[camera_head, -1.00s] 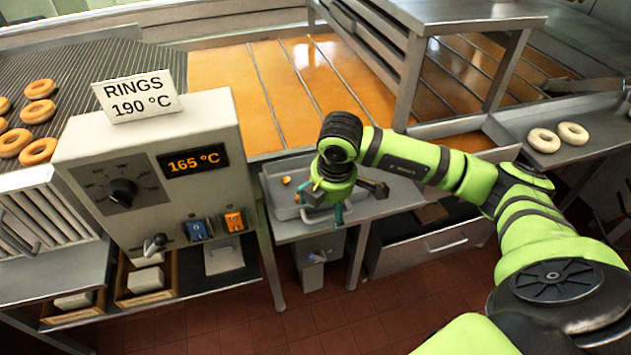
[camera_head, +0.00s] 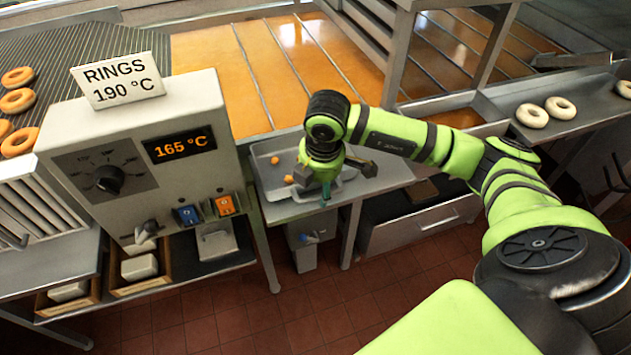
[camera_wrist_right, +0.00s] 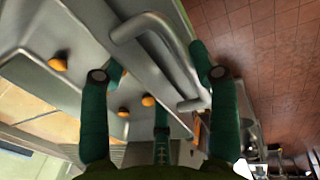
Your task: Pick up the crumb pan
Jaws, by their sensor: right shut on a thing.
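The crumb pan (camera_head: 262,170) is a shallow grey metal tray on a small metal stand, between the control box and the drawer unit. A few orange crumbs lie in it. My right gripper (camera_head: 325,192) is at the pan's front right part, pointing down, and covers some of it. In the right wrist view, the green fingers of the gripper (camera_wrist_right: 158,78) are around the pan's grey bar handle (camera_wrist_right: 165,38), shut on it. The pan's floor with several crumbs shows beside the fingers. Where the fingers touch the bar is partly hidden. My left gripper is out of view.
The control box (camera_head: 140,150) with a 190 °C sign stands just left of the pan. An orange glaze surface (camera_head: 240,80) lies behind. A drawer unit (camera_head: 420,225) is at the right. Open tiled floor (camera_head: 300,310) is in front.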

